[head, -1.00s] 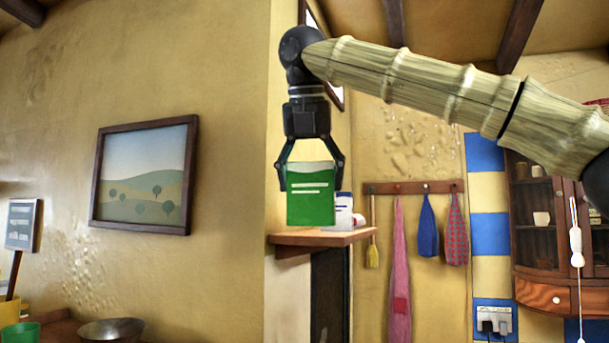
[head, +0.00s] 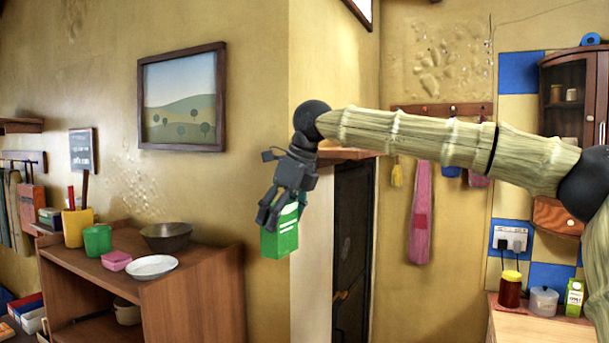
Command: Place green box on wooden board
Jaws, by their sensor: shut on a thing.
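My gripper (head: 283,210) is shut on the green box (head: 279,240), a small green carton with white printing on its front. The box is held tilted in the air, right of the wooden shelf unit and in front of the wall corner. My gripper's fingers and wrist cover its upper part. I cannot make out a wooden board for certain in this view.
A brown shelf unit (head: 192,285) at the left bears a metal bowl (head: 168,237), white plate (head: 152,267), pink dish (head: 115,260) and green cup (head: 97,240). A small wall shelf (head: 350,153) is behind my arm. A counter (head: 535,325) at the lower right holds a jar (head: 510,290) and a green carton (head: 574,297).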

